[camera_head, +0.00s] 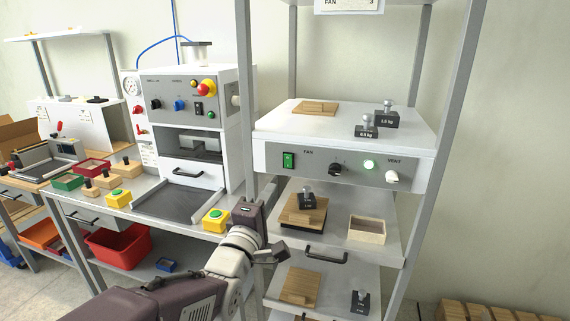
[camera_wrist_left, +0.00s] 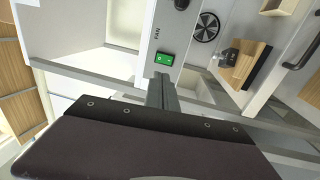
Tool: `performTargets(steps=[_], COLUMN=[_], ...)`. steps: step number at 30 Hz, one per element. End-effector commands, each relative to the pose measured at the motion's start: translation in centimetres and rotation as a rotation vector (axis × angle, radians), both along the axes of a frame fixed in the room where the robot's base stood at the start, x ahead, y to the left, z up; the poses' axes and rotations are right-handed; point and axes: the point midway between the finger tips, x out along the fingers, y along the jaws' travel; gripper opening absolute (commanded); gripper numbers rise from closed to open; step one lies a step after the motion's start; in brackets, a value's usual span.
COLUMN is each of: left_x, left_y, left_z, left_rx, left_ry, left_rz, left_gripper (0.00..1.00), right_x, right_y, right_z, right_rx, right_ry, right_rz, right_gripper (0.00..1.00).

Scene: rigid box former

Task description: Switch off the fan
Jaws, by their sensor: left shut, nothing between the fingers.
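The fan unit's grey front panel (camera_head: 317,171) is on the rack at right. It carries a green rocker switch (camera_head: 288,160) beside the FAN label, a black knob (camera_head: 336,169), a lit green lamp (camera_head: 369,164) and a white VENT knob (camera_head: 392,176). My left gripper (camera_head: 284,247) is below the panel in the head view, shut and empty. In the left wrist view, the shut fingers (camera_wrist_left: 161,88) point toward the green switch (camera_wrist_left: 164,58), apparently with a gap; the exact distance is unclear. My right gripper is not in view.
Below the panel, a rack shelf holds a wooden block with a weight (camera_head: 306,198) and an open box (camera_head: 367,229). Two weights (camera_head: 376,122) stand on top of the unit. A white machine (camera_head: 190,120) and a yellow-based green button (camera_head: 215,218) are at left.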

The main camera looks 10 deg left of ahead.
Motion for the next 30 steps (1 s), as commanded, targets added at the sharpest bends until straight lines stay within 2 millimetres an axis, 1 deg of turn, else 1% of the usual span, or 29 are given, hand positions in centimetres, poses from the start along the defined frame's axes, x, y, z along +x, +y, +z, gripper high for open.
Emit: performTargets(steps=[12, 16, 18, 21, 30], left_x=[8.8, 11.0, 11.8, 12.5, 12.8], left_y=[-0.3, -0.4, -0.4, -0.4, -0.4], left_z=[1.2, 1.4, 1.5, 1.6, 1.6], left_rx=[0.000, 0.000, 0.000, 0.000, 0.000], left_ry=[0.001, 0.002, 0.001, 0.000, 0.000], left_rz=[0.000, 0.000, 0.000, 0.000, 0.000], left_gripper=[0.00, 0.00, 0.00, 0.00, 0.00], right_x=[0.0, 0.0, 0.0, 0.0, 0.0], right_y=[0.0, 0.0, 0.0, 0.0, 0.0], right_z=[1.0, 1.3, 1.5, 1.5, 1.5], right_rx=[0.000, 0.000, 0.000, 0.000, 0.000], right_ry=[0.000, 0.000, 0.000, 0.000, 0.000], right_rz=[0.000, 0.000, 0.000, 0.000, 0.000], right_gripper=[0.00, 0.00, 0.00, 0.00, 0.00])
